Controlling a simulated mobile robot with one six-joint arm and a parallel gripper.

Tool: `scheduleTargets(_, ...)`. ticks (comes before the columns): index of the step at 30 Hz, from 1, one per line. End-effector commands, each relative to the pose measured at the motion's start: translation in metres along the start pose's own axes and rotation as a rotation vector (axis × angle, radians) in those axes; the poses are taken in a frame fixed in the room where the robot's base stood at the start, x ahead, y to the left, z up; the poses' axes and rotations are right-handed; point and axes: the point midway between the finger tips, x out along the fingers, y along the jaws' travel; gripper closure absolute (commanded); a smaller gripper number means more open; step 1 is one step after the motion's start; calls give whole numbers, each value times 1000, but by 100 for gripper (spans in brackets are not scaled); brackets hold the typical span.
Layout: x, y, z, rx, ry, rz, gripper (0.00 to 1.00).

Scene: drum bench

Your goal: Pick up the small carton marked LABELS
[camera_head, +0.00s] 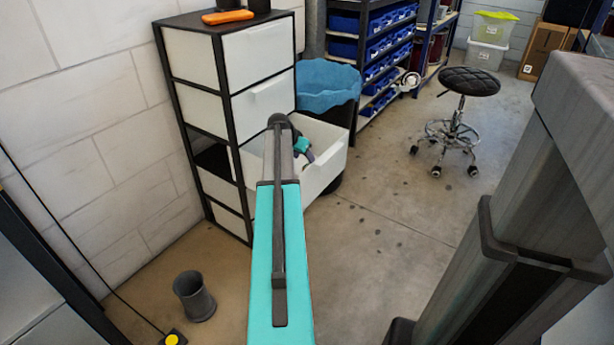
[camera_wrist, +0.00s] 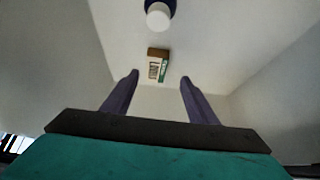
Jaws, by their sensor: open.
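In the wrist view a small carton (camera_wrist: 154,70) with a brown top, a pale printed face and a green strip lies on the pale floor of an open drawer. Its print is too small to read. My gripper (camera_wrist: 159,79) is open and empty, with one finger to either side of the carton's line. The carton appears beyond the fingertips, not between them. In the head view my arm reaches into the open white drawer (camera_head: 329,168); the carton and my fingertips are hidden there.
A round white and dark blue item (camera_wrist: 158,16) lies beyond the carton. The drawer walls rise close on both sides. The drawer unit (camera_head: 259,52) has an orange item (camera_head: 228,16) on top. A blue-lined bin (camera_head: 326,84) stands behind the drawer, and a stool (camera_head: 468,82) farther right.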

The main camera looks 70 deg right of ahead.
Motion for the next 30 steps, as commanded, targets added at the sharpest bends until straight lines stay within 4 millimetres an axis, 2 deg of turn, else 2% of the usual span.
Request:
scheduleTargets(3, 6, 0, 0, 0, 0, 0, 47)
scheduleTargets(16, 11, 1, -1, 2, 0, 1, 47)
scheduleTargets(30, 57, 4, -3, 3, 0, 2, 47)
